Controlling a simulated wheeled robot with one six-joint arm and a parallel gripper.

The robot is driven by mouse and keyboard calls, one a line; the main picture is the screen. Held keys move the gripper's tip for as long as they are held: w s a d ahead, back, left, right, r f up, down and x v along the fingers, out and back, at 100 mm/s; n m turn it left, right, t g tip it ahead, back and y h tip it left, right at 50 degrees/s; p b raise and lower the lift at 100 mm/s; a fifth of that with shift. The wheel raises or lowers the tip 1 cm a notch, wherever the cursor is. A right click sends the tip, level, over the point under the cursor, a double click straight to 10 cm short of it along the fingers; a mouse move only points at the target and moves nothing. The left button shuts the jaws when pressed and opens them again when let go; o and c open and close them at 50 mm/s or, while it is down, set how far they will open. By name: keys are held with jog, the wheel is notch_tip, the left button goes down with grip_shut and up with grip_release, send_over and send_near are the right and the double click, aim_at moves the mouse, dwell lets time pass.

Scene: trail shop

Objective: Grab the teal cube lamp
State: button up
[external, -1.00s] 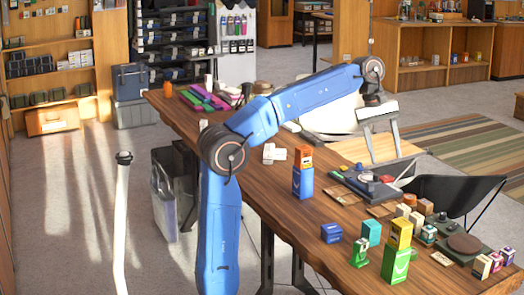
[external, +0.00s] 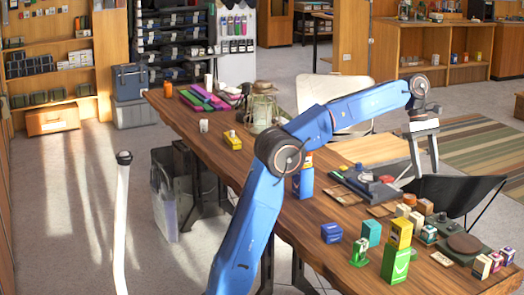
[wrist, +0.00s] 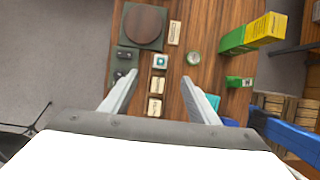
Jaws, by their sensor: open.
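The teal cube lamp (external: 371,232) appears to be the plain teal cube on the wooden table, between a dark blue box and a yellow box in the external view. In the wrist view a teal patch (wrist: 213,100) shows beside the right finger, which partly hides it. My gripper (external: 425,168) is open and empty, raised beyond the table's far side in the external view, apart from the cube. In the wrist view its spread fingers (wrist: 160,78) point toward a row of small boxes. A smaller box with a teal top (wrist: 160,61) lies just ahead between the fingertips.
A tall green box (external: 396,263) with a yellow box stands close beside the teal cube. The dark blue box (external: 331,233) is on its other side. Several small boxes and a round brown disc (external: 464,243) crowd the right end. A black chair (external: 455,190) stands beyond the table.

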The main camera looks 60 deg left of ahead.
aim_at(429, 226)
jog(key=x, duration=0.5)
jog(key=a+x, duration=0.1)
jog(key=x, duration=0.9)
jog(key=shift+s+a+f, duration=0.1)
jog(key=shift+f, duration=0.6)
jog(key=shift+x, duration=2.55)
jog(key=shift+s+a, duration=0.1)
jog(key=shift+s, duration=0.05)
jog(key=shift+c, duration=0.3)
jog(key=c, duration=1.1)
jog(key=shift+r, duration=0.1)
